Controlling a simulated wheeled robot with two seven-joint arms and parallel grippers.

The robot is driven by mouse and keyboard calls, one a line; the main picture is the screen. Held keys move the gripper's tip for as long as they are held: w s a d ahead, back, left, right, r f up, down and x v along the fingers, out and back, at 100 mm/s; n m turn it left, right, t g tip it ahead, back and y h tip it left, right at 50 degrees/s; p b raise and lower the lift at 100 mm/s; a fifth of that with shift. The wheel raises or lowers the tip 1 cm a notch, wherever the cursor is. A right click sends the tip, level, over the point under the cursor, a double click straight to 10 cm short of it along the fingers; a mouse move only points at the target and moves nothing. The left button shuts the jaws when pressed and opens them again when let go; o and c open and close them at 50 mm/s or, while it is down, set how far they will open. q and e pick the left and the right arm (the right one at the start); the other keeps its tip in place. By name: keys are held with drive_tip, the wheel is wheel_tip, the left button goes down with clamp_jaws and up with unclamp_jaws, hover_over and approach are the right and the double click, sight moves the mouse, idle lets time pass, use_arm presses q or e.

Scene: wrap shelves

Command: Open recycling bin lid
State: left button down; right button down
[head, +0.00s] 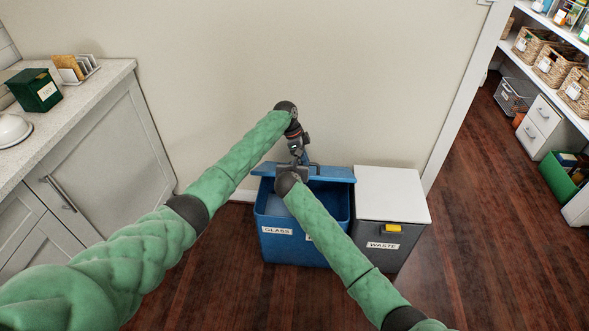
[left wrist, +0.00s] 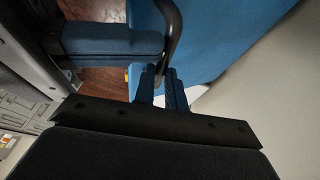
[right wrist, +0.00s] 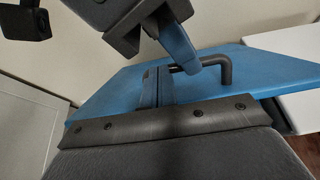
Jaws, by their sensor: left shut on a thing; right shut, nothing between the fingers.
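The blue recycling bin (head: 296,251) stands on the floor against the wall, with a GLASS label on its front. Its blue lid (head: 336,174) is raised at the back, and the bin's inside shows in front of it. The lid also fills part of the right wrist view (right wrist: 255,70). My left gripper (head: 299,153) is shut on the lid's dark handle (left wrist: 171,38), which also shows in the right wrist view (right wrist: 222,72). My right gripper (right wrist: 158,85) is shut and empty, close to the lid and handle. My arms hide part of the bin.
A grey WASTE bin (head: 388,243) with a white lid (head: 392,193) stands close on the right. A counter with cabinets (head: 105,140) is at the left. Shelves with baskets (head: 552,63) stand at the far right. The wooden floor (head: 465,210) between is clear.

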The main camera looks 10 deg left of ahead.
use_arm(q)
drive_tip(key=shift+a+f, duration=0.2)
drive_tip(key=shift+f, duration=0.1)
drive_tip(key=c, duration=1.8)
unclamp_jaws()
use_arm(e)
drive_tip(key=shift+w, duration=0.1)
use_arm(q)
drive_tip(key=o, duration=0.3)
drive_tip(key=shift+w+d+f, duration=0.1)
drive_tip(key=shift+f, duration=0.05)
use_arm(e)
drive_tip(key=shift+d+f, duration=0.1)
drive_tip(key=shift+f, duration=0.1)
use_arm(q)
drive_tip(key=shift+o, duration=0.2)
drive_tip(key=shift+d, duration=0.1)
drive_tip(key=shift+r, duration=0.2)
drive_tip(key=shift+r, duration=0.15)
use_arm(e)
drive_tip(key=shift+f, duration=0.1)
